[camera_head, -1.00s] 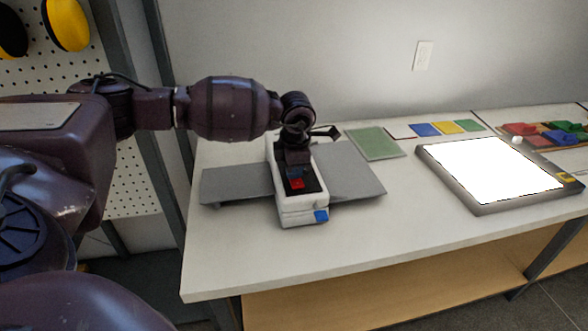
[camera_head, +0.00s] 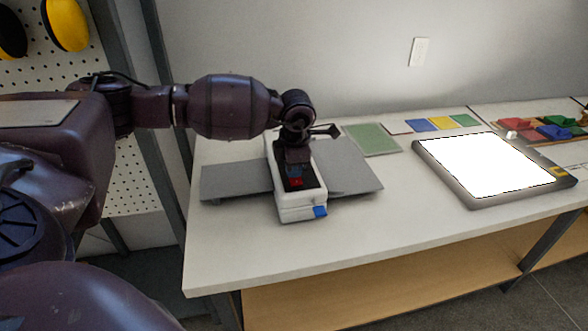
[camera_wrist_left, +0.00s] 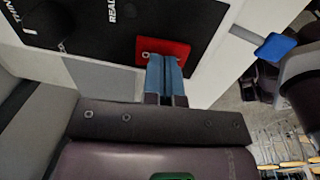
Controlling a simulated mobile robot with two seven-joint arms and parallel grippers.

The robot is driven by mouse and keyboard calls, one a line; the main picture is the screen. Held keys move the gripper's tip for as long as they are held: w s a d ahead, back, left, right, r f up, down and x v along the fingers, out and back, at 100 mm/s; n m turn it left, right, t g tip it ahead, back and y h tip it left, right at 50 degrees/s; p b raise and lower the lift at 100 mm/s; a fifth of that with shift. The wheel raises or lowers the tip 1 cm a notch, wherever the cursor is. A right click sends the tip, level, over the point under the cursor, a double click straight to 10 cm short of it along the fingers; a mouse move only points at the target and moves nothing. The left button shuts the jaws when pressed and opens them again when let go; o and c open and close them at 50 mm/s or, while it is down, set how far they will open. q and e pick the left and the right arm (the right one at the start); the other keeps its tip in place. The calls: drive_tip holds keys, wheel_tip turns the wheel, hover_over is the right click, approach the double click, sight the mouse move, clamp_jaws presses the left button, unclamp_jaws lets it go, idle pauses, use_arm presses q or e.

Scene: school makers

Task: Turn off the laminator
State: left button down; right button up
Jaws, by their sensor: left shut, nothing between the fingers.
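The laminator (camera_head: 300,213) is a white box with a black top panel and grey trays on both sides, standing on the white table. A red switch (camera_head: 296,183) sits on its black panel; it also shows in the left wrist view (camera_wrist_left: 165,49). A blue tab (camera_head: 320,211) sticks out at the front right corner. My left gripper (camera_head: 295,171) is over the panel from above, its blue fingertips (camera_wrist_left: 164,66) shut with nothing between them. The tips are at the edge of the red switch; I cannot tell whether they press on it. My right gripper is out of view.
A lit white light pad (camera_head: 490,165) lies on the table to the right. A green mat (camera_head: 373,139), coloured cards (camera_head: 440,123) and several coloured pieces (camera_head: 555,127) lie behind. The table front is clear.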

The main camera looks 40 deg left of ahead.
use_arm(q)
wheel_tip(320, 180, up, 5)
drive_tip(key=shift+s+d+f+p, duration=0.1)
drive_tip(key=shift+s+d+p, duration=0.05)
drive_tip(key=shift+p, duration=0.6)
wheel_tip(320, 180, up, 3)
wheel_tip(320, 180, up, 5)
hover_over(295, 181)
drive_tip(key=shift+s+d+r, duration=0.15)
drive_tip(key=shift+d+r, duration=0.05)
drive_tip(key=shift+r, duration=0.2)
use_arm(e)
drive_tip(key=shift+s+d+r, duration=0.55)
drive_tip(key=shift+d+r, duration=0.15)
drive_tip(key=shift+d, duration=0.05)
